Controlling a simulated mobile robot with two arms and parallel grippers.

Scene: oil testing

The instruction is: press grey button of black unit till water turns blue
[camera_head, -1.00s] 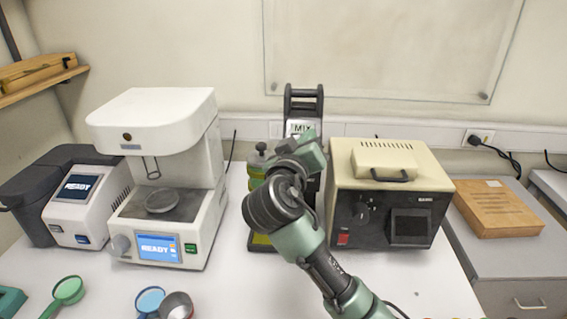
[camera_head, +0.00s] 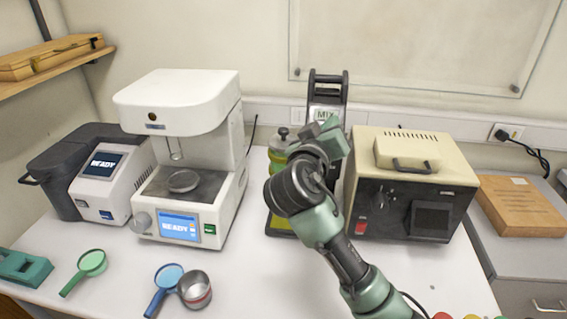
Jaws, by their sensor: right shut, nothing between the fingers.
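The black unit (camera_head: 345,90) is a tall dark stand with a "MIX" label, at the back between the white machine and the beige box. A vessel (camera_head: 279,158) with a dark cap and yellow-green contents stands in it, partly behind my right arm. No blue shows in the visible part. My right gripper (camera_head: 328,136) is shut and empty, in front of the unit just below the "MIX" label. It hides the unit's middle, and I cannot make out the grey button or whether I touch it. My left gripper is out of view.
The white machine (camera_head: 185,105) with a "READY" screen stands left, a smaller grey device (camera_head: 92,190) beyond it. The beige box (camera_head: 410,190) stands close on the right. Magnifiers (camera_head: 92,262) and a metal cup (camera_head: 195,290) lie in front. The front middle of the table is clear.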

